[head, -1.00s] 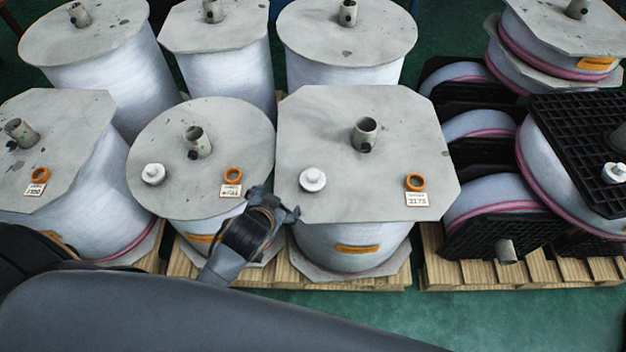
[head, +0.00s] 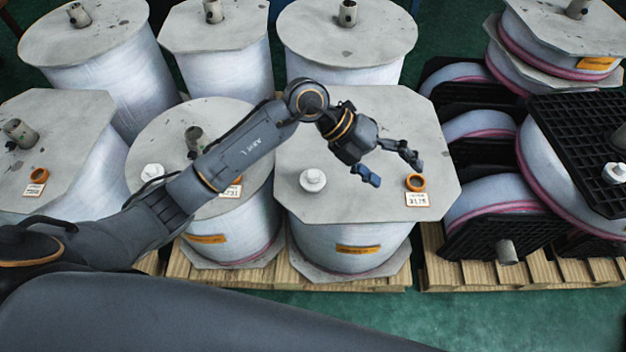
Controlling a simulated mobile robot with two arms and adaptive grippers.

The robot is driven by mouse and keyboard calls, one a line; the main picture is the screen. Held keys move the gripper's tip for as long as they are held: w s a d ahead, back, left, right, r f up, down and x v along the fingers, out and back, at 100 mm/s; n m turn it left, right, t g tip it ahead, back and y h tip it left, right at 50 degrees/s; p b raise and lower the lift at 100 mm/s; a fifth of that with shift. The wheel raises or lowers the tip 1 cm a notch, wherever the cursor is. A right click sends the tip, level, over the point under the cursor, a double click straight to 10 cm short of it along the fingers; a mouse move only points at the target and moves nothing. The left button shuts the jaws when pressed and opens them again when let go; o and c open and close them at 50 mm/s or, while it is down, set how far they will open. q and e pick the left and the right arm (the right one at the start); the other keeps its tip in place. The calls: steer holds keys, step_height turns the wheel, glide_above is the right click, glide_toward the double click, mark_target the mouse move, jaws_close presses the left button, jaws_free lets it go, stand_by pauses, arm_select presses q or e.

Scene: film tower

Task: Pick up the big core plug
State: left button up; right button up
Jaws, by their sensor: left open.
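A white round plug with a raised knob (head: 313,180) sits on the grey octagonal top plate (head: 430,130) of the middle front roll. It looks slightly larger than the white plug (head: 152,172) on the round-topped roll to the left, which my arm partly covers. Another white plug (head: 614,173) is at the far right on a black grid plate. The gripper hides the core tube of this roll. My right gripper is out of view.
Large film rolls stand on wooden pallets (head: 290,272), with more rolls (head: 348,75) behind. Core tubes stick up from several top plates. Rolls with black end plates (head: 507,236) lie stacked at the right. Green floor (head: 420,315) shows in front.

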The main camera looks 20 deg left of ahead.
arm_select(q)
steer(key=w+a+f+y, duration=0.35)
steer(key=a+y, duration=0.25)
steer(key=a, duration=0.3)
steer(key=n+y, duration=0.2)
steer(key=y, duration=0.2)
glide_above(313, 174)
step_height(313, 174, down, 7)
steer(key=shift+s+a+f, duration=0.1)
steer(key=shift+a+f, duration=0.05)
steer(key=shift+f+p, duration=0.55)
steer(key=shift+f, duration=2.45)
steer(key=c, duration=1.2)
